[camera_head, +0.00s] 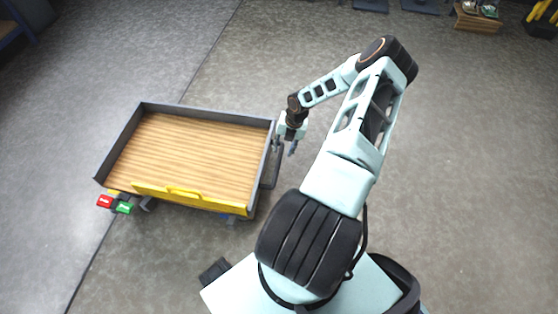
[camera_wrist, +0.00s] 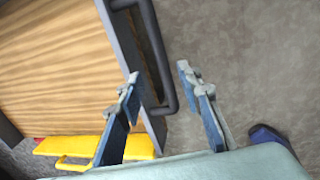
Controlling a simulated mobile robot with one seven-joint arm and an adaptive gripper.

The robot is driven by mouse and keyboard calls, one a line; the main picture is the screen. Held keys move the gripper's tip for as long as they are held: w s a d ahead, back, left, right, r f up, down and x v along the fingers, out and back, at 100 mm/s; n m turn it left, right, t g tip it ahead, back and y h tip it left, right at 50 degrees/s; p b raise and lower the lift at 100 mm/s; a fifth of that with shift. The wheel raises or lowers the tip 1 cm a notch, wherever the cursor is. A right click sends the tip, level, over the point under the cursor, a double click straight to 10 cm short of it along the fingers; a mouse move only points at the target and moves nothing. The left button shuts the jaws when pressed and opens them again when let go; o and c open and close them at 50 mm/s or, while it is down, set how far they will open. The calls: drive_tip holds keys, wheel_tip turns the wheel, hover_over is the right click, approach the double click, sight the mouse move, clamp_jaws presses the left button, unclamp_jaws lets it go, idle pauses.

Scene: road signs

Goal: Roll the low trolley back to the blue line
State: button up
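The low trolley (camera_head: 190,155) has a wood-look deck, grey rims and a yellow front flap with a yellow handle. It stands on the floor left of my arm. Its dark side handle (camera_head: 272,170) sticks out on the right side. My gripper (camera_head: 291,147) is at that side, close to the handle. In the wrist view my gripper (camera_wrist: 158,72) is open, and the dark handle bar (camera_wrist: 158,55) runs between its two fingers in the picture. I cannot tell whether either finger touches it. I can make out no blue line in either view.
A red pedal (camera_head: 104,201) and a green pedal (camera_head: 124,208) sit at the trolley's front left corner. A thin dark seam (camera_head: 88,268) crosses the floor. Items stand along the top right edge, including a wooden box (camera_head: 477,20). The floor behind the trolley is clear.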

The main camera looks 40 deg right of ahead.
sight(279, 162)
drive_tip(key=f, duration=0.3)
drive_tip(key=f+b, duration=0.1)
drive_tip(key=f, duration=0.2)
drive_tip(key=w+a+f+b, duration=0.1)
drive_tip(key=f, duration=0.2)
drive_tip(key=shift+w+a, duration=0.1)
drive_tip(key=shift+c, duration=0.5)
clamp_jaws()
